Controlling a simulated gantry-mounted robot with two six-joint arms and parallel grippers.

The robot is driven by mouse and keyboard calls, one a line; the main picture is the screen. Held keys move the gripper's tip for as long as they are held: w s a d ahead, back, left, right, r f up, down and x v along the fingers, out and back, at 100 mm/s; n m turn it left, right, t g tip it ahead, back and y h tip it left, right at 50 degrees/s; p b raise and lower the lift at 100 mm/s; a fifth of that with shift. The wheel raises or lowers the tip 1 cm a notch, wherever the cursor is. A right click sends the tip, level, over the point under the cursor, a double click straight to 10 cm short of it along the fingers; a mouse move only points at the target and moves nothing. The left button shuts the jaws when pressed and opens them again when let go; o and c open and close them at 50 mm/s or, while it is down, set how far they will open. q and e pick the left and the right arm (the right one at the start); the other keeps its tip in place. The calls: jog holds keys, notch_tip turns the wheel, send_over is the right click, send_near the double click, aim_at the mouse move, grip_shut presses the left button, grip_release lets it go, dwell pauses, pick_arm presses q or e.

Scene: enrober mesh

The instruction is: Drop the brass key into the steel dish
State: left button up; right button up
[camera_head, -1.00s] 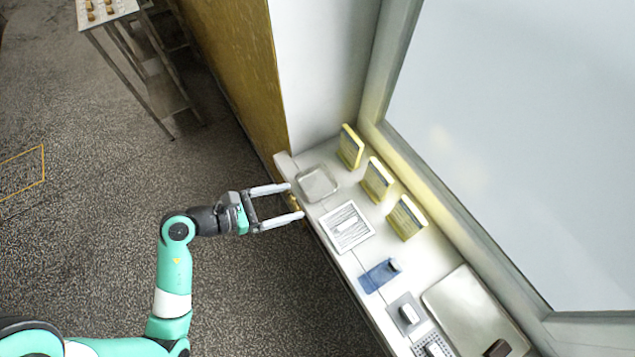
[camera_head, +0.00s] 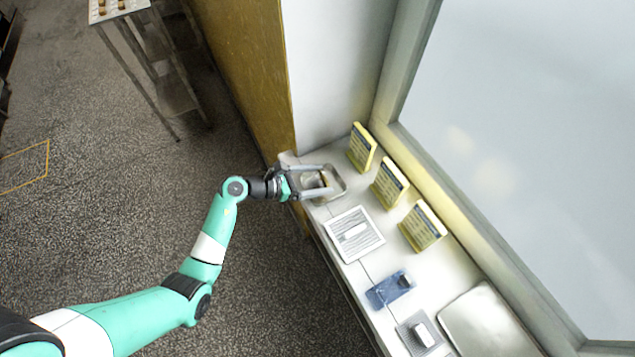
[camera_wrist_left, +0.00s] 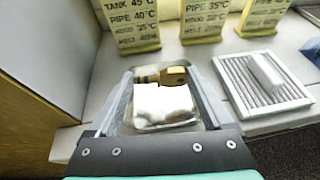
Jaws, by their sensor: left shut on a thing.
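The brass key (camera_wrist_left: 165,76) is held crosswise between the fingertips of my left gripper (camera_wrist_left: 160,75) in the left wrist view. In the head view my left gripper (camera_head: 328,181) reaches over the shallow square steel dish (camera_head: 342,188) at the far end of the counter. The dish also shows in the left wrist view (camera_wrist_left: 160,105), behind and below the key, with a bright glare inside it. The key appears above the dish; the exact height is hard to tell. My right gripper is not in view.
Several yellow signs (camera_head: 388,183) stand along the back of the counter (camera_head: 365,255). A white ribbed tray (camera_head: 354,234) lies beside the dish, then a blue item (camera_head: 389,288) and a large flat tray (camera_head: 488,325). A wall closes off the counter's far end.

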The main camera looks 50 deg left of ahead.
pick_arm(q)
jog(key=shift+s+f, duration=0.1)
jog(key=shift+f, duration=0.5)
jog(key=shift+r, duration=0.1)
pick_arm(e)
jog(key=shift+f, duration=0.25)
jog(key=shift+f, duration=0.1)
pick_arm(q)
jog(key=shift+f+b, duration=0.3)
jog(key=shift+f, duration=0.3)
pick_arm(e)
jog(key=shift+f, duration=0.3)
